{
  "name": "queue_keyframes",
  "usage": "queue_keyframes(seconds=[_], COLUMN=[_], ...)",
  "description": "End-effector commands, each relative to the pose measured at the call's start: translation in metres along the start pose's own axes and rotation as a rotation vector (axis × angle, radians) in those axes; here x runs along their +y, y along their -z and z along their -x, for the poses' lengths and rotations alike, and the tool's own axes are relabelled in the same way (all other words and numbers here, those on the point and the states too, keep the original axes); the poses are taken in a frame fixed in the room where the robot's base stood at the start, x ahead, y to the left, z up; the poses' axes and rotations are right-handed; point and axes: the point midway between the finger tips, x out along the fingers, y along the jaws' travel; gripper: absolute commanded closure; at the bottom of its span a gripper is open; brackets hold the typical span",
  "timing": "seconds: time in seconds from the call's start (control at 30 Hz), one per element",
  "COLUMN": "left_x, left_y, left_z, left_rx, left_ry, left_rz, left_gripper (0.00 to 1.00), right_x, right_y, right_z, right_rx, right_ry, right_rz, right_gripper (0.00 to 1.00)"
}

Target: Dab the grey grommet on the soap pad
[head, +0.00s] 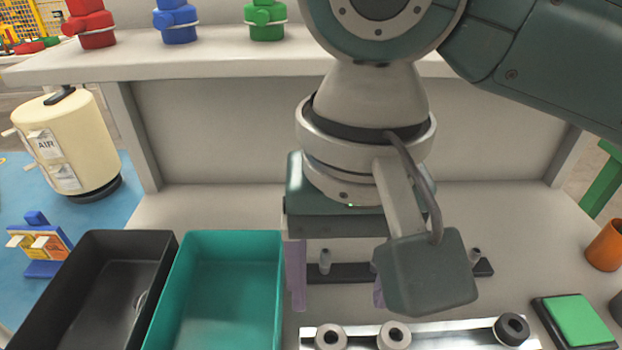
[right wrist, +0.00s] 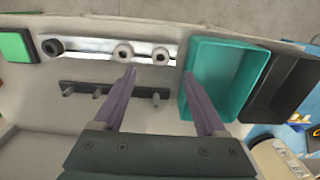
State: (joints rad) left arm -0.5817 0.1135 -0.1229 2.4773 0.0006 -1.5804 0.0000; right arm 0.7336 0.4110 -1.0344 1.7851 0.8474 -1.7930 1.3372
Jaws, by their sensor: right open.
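A dark grey grommet (head: 511,329) sits at the right end of a pale metal rail (head: 450,334); it also shows in the right wrist view (right wrist: 52,47). Two paler grommets, one at the left (head: 330,338) and one near the middle (head: 393,335), sit on the same rail. The green soap pad (head: 577,320) lies on a black base right of the rail, and shows at the wrist view's left edge (right wrist: 15,46). My right gripper (head: 339,305) is open and empty, its purple fingers (right wrist: 159,75) spread behind the rail's left half, apart from the grommets. My left gripper is not in view.
A black bar (head: 340,273) with several short pegs stands behind the rail. A teal bin (head: 176,290) and a black bin (head: 82,275) stand at left. An orange cup (head: 605,246) stands at the right edge. The bench between bar and back panel looks mostly clear.

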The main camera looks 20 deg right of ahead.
Motion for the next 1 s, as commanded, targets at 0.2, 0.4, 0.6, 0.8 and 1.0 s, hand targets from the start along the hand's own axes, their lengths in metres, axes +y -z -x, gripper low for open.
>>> queue_keyframes(seconds=[0.2,0.4,0.6,0.8,1.0], left_x=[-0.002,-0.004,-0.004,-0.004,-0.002], left_y=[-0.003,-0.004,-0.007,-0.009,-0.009], left_z=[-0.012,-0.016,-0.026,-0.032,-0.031], left_rx=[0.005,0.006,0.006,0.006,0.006], left_ry=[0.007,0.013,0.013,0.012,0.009], left_rz=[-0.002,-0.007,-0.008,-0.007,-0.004], left_gripper=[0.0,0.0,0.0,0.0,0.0], right_x=[0.003,0.003,0.001,0.001,0.001], right_y=[0.003,0.003,0.007,0.008,0.008], right_z=[-0.029,-0.051,-0.078,-0.101,-0.103], right_rx=[-0.002,0.0,0.0,0.001,0.002], right_ry=[-0.015,-0.013,-0.014,-0.011,-0.011], right_rz=[-0.02,-0.018,-0.017,-0.017,-0.015], right_gripper=[0.26,0.26,0.26,0.26,0.26])
